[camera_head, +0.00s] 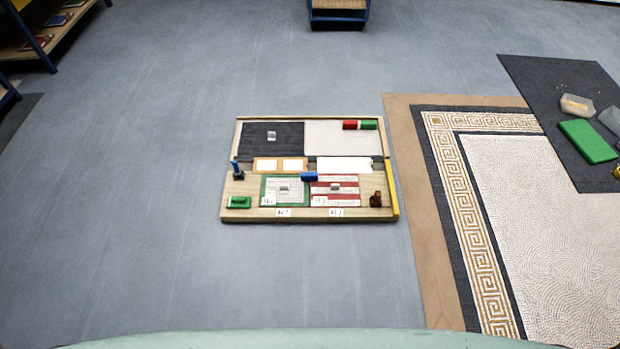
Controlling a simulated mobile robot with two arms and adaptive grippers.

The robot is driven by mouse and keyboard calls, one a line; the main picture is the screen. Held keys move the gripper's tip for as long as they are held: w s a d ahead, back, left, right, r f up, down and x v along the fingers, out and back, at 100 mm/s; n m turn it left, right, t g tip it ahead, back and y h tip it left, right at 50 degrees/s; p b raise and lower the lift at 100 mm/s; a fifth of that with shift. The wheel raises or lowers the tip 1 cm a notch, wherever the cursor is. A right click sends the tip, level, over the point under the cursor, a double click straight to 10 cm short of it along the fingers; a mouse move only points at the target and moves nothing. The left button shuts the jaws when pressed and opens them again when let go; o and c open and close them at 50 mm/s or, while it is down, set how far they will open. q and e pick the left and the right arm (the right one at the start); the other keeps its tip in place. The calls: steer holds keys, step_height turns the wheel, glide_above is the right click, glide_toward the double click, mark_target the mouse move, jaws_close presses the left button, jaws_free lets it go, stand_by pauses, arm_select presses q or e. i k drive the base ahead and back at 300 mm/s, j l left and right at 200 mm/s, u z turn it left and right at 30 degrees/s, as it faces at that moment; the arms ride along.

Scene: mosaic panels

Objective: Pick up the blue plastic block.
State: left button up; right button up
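A small blue block (309,177) lies on the wooden board (230,208), at the middle of its front half, between the green-framed panel (270,200) and the red-striped panel (348,198). It lies close to the top edges of both panels. A second blue item (237,169), dark and narrow, stands at the board's left edge. I cannot tell what either is made of. Neither of my grippers shows in the head view.
The board also holds red (350,125) and green (369,125) blocks, a green item (239,202), a brown item (376,199) and a yellow strip (391,188). A patterned mosaic (560,230) lies to the right. A shelf (60,35) stands at the far left. The grey floor (130,200) is clear.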

mark_target(305, 176)
steer(key=i+j+u, duration=0.2)
steer(key=j+u, duration=0.2)
steer(key=i+j+u, duration=0.2)
steer(key=u, duration=0.15)
steer(key=i+j+u, duration=0.2)
steer(key=u, duration=0.2)
steer(key=i+j+u, duration=0.1)
steer(key=i+u, duration=0.25)
steer(key=i+j+u, duration=0.2)
steer(key=i+u, duration=0.65)
steer(key=i+z, duration=0.7)
steer(key=i+j+z, duration=0.35)
steer(key=i+l+z, duration=0.3)
steer(key=i+z, duration=0.15)
steer(key=i, duration=0.15)
steer(key=i+l+z, duration=0.1)
steer(key=i+z, duration=0.4)
steer(key=i+j+z, duration=0.25)
steer(key=i+z, duration=0.2)
steer(key=i, duration=0.3)
steer(key=i+z, duration=0.3)
steer(key=z, duration=0.15)
steer(key=i+z, duration=0.25)
steer(key=z, duration=0.25)
steer(key=i+j+z, duration=0.1)
steer(key=i+z, duration=0.2)
steer(key=z, duration=0.15)
